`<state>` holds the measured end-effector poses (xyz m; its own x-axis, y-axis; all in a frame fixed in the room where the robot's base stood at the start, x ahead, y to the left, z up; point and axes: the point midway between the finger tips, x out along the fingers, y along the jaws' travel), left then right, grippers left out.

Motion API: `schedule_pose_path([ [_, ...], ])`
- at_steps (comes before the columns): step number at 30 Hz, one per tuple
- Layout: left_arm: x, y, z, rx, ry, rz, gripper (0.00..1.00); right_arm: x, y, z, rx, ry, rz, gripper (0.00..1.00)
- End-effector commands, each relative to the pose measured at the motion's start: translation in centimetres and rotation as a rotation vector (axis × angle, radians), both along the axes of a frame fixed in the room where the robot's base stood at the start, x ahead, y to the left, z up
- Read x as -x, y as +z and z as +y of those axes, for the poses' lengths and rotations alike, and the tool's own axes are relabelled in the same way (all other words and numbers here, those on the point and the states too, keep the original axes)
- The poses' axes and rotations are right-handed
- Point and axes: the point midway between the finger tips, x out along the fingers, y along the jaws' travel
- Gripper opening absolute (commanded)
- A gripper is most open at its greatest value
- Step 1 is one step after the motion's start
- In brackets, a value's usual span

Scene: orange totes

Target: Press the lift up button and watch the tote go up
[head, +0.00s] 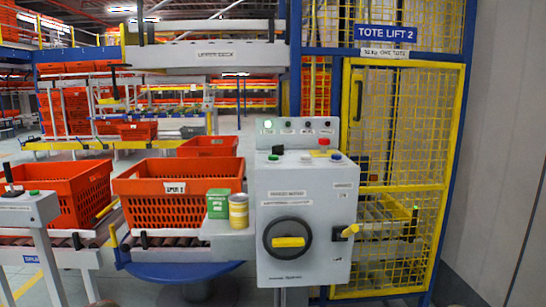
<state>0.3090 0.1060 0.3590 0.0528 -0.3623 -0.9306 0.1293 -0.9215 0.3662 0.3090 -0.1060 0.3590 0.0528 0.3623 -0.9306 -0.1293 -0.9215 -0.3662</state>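A grey control box (306,225) stands in front of the lift. Its top carries a red button (323,142), a blue button (335,156), a black knob (278,150) and a few others. The button labels are too small to read, so I cannot tell which one is lift up. An orange tote (170,211) with a white label sits left of the box on a roller conveyor. The lift cage (452,150) of yellow mesh, signed TOTE LIFT 2, is behind and right of the box. I see no tote clearly inside it. Neither gripper is in view.
A green carton (218,204) and a yellow can (239,212) stand on a ledge beside the control box. A black rotary switch with a yellow handle (288,242) is on the box front. Another orange tote (68,190) is at left. A grey wall (500,150) closes the right side.

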Motion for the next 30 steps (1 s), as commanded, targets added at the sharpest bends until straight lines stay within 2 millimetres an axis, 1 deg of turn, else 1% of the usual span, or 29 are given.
schedule_pose_path([
  [1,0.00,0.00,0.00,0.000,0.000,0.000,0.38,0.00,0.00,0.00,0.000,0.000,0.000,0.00],
  [6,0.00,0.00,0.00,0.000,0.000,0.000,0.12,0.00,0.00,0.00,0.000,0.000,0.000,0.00],
  [8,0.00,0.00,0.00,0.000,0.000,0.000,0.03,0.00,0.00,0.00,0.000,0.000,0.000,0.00],
  [9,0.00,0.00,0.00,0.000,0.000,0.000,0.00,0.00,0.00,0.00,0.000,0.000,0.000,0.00],
  [30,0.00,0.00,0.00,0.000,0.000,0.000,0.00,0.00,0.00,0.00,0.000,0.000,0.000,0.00],
])
